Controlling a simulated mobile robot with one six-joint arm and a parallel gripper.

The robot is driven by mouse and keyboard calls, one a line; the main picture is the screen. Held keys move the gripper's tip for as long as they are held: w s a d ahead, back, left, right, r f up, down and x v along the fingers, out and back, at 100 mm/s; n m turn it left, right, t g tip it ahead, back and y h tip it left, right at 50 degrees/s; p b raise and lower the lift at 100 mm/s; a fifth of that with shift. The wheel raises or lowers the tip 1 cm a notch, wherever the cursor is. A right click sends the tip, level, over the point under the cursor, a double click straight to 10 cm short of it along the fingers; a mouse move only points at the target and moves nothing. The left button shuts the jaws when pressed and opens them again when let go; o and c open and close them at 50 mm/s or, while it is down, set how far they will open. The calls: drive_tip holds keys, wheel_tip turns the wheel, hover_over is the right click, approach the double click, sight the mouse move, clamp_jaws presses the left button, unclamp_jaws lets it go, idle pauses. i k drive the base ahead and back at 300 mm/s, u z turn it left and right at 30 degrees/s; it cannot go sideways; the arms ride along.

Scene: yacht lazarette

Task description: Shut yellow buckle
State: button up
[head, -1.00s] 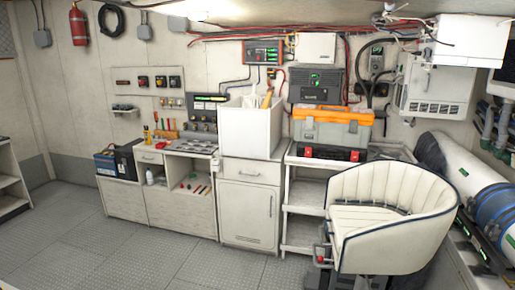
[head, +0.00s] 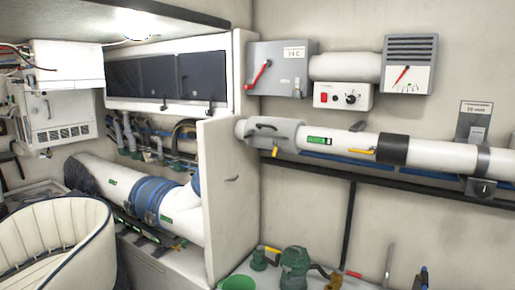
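I see no part that I can clearly make out as a yellow buckle. A small yellow lever-like piece (head: 362,151) sits on the white horizontal pipe (head: 340,141), just left of its black band (head: 392,149). Another small yellow piece (head: 275,151) hangs under the grey collar (head: 273,134) at the pipe's left end. Both are too small to tell whether they are open or shut. My gripper is not in view.
A cream chair (head: 60,245) stands at lower left. A pale upright panel (head: 228,205) stands between a large white duct with blue bands (head: 152,195) and the pipe wall. Green pump fittings (head: 295,262) and a green bucket (head: 238,283) are at the bottom.

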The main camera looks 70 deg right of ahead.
sight(275, 143)
drive_tip(key=u, duration=0.9)
drive_tip(key=k, duration=0.15)
drive_tip(key=z, duration=3.15)
drive_tip(key=k, duration=0.6)
drive_tip(key=z, duration=0.1)
drive_tip(key=i, duration=0.5)
drive_tip(key=z, duration=0.05)
